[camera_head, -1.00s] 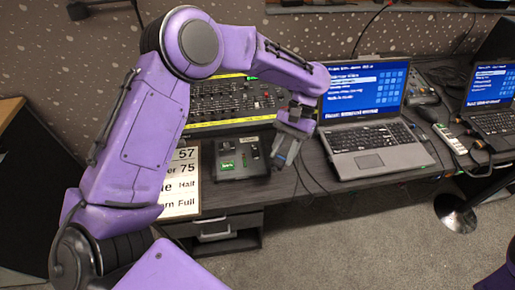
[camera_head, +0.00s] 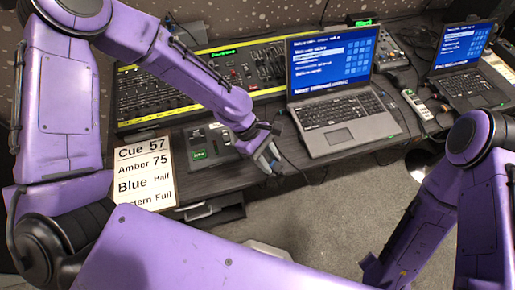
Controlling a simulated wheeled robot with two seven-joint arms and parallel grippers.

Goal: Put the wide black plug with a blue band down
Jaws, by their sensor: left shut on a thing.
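My left gripper (camera_head: 266,156) hangs over the front edge of the desk, left of the near laptop and right of the small black box. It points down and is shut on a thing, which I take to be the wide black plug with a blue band. The plug is mostly hidden by the fingers and too small to make out clearly. A thin dark cable runs near the gripper.
The desk (camera_head: 235,180) holds a fader console (camera_head: 150,97), the small black box (camera_head: 205,146), a cue card (camera_head: 145,178), a near laptop (camera_head: 342,120), a far laptop (camera_head: 468,82) and a power strip (camera_head: 418,104). Cables lie between the laptops. An open drawer (camera_head: 215,212) is below.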

